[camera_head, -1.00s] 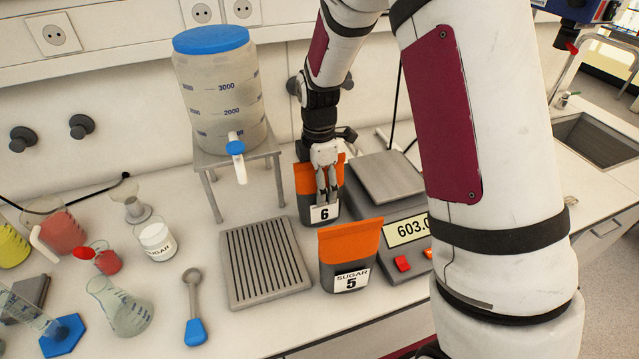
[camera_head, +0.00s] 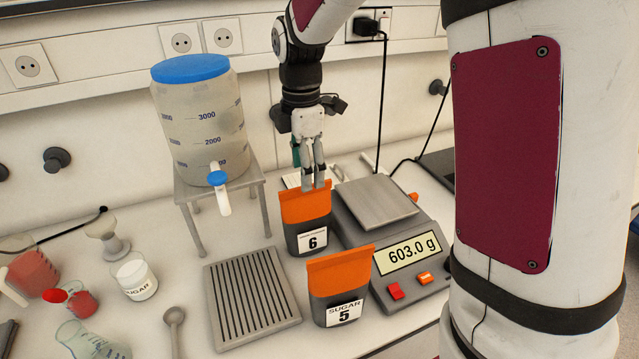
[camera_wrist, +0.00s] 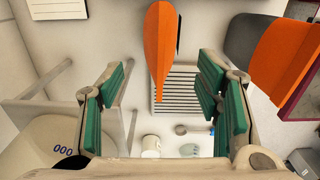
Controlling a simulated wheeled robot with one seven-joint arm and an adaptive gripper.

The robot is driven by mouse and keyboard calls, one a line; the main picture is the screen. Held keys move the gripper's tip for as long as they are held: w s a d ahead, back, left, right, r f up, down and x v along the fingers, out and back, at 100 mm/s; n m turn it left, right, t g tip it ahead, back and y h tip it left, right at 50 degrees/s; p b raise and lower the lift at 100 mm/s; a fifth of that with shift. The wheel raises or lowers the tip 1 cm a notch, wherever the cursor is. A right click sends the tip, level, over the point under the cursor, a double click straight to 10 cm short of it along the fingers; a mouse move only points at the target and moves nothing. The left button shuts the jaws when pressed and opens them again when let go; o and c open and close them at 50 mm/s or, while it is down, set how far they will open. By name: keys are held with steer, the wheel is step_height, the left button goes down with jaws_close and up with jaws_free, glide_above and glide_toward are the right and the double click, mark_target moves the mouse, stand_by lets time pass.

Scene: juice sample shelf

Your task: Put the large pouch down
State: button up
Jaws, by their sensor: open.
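An orange-topped grey pouch labelled 6 (camera_head: 305,222) stands upright on the bench, left of the scale. My gripper (camera_head: 314,184) is just above its top edge, fingers pointing down and spread. In the wrist view the orange top of that pouch (camera_wrist: 160,50) shows between the open fingers (camera_wrist: 160,85), with a gap on both sides. A second pouch, labelled SUGAR 5 (camera_head: 338,285), stands upright in front of it; it also shows at the right of the wrist view (camera_wrist: 290,62). The two pouches look similar in size.
The scale (camera_head: 425,275) reads 603.0 g and its pan (camera_head: 375,200) is empty. A slatted tray (camera_head: 250,300) lies left of the pouches. A water barrel (camera_head: 203,120) on a stand is behind it. A sugar jar (camera_head: 134,279) and glassware stand at the left.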

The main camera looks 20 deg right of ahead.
steer(key=s+r+m+t, duration=0.2)
steer(key=s+r+m, duration=0.65)
steer(key=s, duration=0.25)
steer(key=s+r+m+t, duration=0.2)
steer(key=s+m+t, duration=0.1)
steer(key=s+m, duration=0.6)
steer(key=s, duration=0.4)
steer(key=shift+m, duration=0.35)
